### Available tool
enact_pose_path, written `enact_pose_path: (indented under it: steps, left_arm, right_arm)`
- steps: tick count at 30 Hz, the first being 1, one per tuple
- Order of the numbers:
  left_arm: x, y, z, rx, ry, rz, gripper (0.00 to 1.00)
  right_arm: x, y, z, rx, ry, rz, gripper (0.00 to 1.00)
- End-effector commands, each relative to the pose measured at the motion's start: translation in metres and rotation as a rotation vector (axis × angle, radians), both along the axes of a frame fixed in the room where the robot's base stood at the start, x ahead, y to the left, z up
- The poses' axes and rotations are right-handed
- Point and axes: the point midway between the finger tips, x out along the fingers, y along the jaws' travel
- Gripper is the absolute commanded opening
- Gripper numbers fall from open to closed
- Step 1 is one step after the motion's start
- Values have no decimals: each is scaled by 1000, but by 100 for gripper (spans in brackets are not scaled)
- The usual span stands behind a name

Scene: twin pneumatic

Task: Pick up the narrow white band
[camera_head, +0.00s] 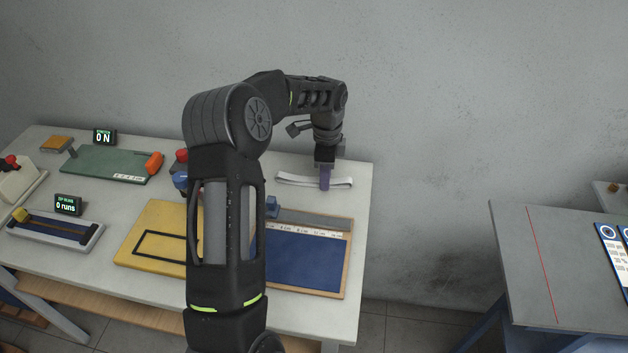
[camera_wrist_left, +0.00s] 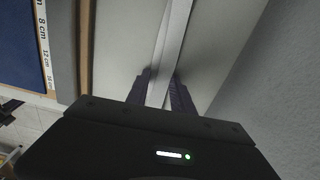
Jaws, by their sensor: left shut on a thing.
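The narrow white band (camera_head: 294,179) lies flat along the back right part of the white table in the head view. My left gripper (camera_head: 325,184) points down at it from above, towards the band's right half. In the left wrist view the band (camera_wrist_left: 173,45) runs from the top edge down between the two dark fingers of my left gripper (camera_wrist_left: 160,90). The fingers are shut on the band. The band's part behind the fingers is hidden in the head view. My right gripper is in neither view.
In front of the band is a blue board with a ruler strip (camera_head: 305,262). A yellow board (camera_head: 150,215) and a green device (camera_head: 105,163) stand left. The grey wall is close behind; a grey table (camera_head: 520,250) stands apart at right.

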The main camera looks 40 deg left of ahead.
Motion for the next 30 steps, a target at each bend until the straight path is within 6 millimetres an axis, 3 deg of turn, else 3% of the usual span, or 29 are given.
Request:
enact_pose_path:
  steps: [15, 30]
  left_arm:
    - [0, 0, 7, 1, 0, 1, 0]
    - [1, 0, 93, 0, -2, 1, 0]
  right_arm:
    - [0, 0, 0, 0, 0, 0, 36]
    - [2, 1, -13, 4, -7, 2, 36]
